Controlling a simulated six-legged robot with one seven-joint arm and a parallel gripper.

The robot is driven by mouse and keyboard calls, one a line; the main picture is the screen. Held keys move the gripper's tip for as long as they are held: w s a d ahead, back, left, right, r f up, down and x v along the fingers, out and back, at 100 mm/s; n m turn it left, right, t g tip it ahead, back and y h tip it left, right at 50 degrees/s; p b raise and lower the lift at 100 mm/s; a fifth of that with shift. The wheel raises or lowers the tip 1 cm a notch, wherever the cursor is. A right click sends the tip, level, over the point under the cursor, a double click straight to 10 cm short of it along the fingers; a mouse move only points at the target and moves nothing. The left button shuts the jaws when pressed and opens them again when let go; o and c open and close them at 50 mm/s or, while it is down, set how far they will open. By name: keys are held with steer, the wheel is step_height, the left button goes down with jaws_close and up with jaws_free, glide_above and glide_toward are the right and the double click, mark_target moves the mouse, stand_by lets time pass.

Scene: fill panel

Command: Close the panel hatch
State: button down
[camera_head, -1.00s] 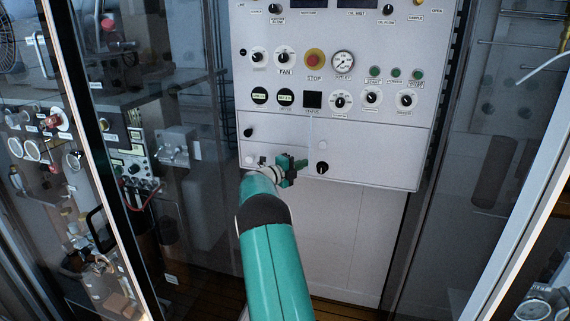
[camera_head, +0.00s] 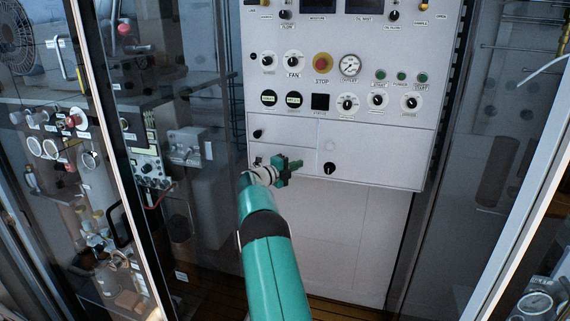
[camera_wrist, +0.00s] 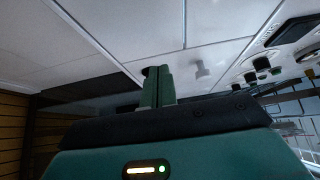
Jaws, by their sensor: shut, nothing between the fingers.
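The white control panel (camera_head: 340,25) has hatch doors along its lower edge. The right hatch (camera_head: 385,155) looks flush with the panel, with a black knob (camera_head: 329,168) at its lower left. The smaller left hatch (camera_head: 290,132) has a black knob (camera_head: 257,133) at its upper left; my gripper covers part of its lower area. My gripper (camera_head: 299,163) is in front of the lower panel, left of the right hatch's knob. In the wrist view its fingers (camera_wrist: 158,86) are together and empty, near the pale panel surface (camera_wrist: 120,25). I cannot tell whether they touch it.
Above the hatches are a red stop button (camera_head: 323,64), a gauge (camera_head: 350,65) and several dials. Glass doors stand on both sides, with a metal frame (camera_head: 115,150) on the left and another (camera_head: 515,190) on the right. Free space lies below the panel.

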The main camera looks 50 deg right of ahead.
steer(key=shift+w+a+f, duration=0.1)
steer(key=shift+w, duration=1.2)
steer(key=shift+w+a+f, duration=0.1)
steer(key=shift+w, duration=1.15)
